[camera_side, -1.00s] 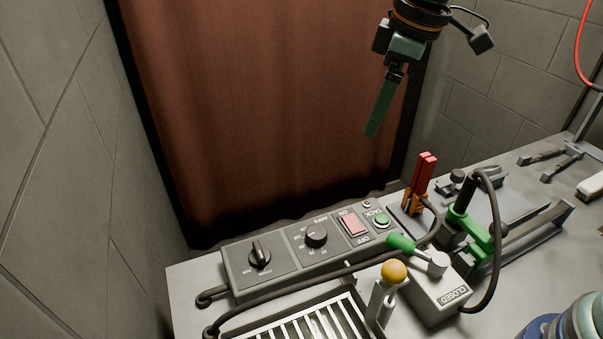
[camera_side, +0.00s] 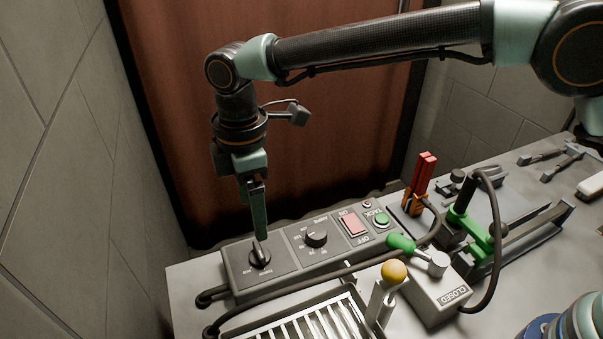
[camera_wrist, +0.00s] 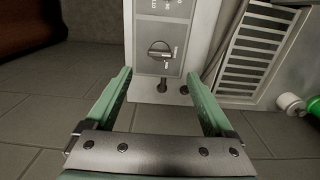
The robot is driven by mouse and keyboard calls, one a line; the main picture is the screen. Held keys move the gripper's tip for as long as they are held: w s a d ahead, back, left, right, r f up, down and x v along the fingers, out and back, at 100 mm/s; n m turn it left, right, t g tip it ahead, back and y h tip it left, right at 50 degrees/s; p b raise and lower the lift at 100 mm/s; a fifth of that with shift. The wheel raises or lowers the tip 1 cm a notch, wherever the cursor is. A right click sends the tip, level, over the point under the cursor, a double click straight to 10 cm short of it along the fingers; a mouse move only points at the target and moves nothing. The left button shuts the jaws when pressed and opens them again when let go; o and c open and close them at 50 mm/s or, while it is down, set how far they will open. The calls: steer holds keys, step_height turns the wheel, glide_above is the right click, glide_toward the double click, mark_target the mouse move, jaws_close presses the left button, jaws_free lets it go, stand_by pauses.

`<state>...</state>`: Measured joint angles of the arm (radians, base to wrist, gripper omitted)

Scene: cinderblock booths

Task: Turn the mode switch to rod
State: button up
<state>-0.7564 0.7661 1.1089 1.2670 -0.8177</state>
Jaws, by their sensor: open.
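The mode switch (camera_side: 260,258) is a black rotary knob on the left panel of the grey control box (camera_side: 305,265). In the wrist view the knob (camera_wrist: 160,50) lies ahead, between the lines of my two fingers, with its bar roughly crosswise. The labels around it are too small to read. My gripper (camera_side: 259,232) points down directly above the knob in the side view. In the wrist view my green gripper fingers (camera_wrist: 160,82) are wide apart with nothing between them. Whether the fingertips touch the knob cannot be told.
To the right of the switch are an amps dial (camera_side: 316,235), a red rocker switch (camera_side: 352,224) and a green button (camera_side: 381,218). A black cable (camera_side: 300,281) runs in front of the box. A slatted grate (camera_side: 315,322) and a yellow-knobbed lever (camera_side: 393,272) stand nearer.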

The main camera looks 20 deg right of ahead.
mark_target(259, 249)
step_height(259, 249, down, 9)
steer(key=shift+f, duration=0.15)
stand_by(0.4)
steer(key=c, duration=1.4)
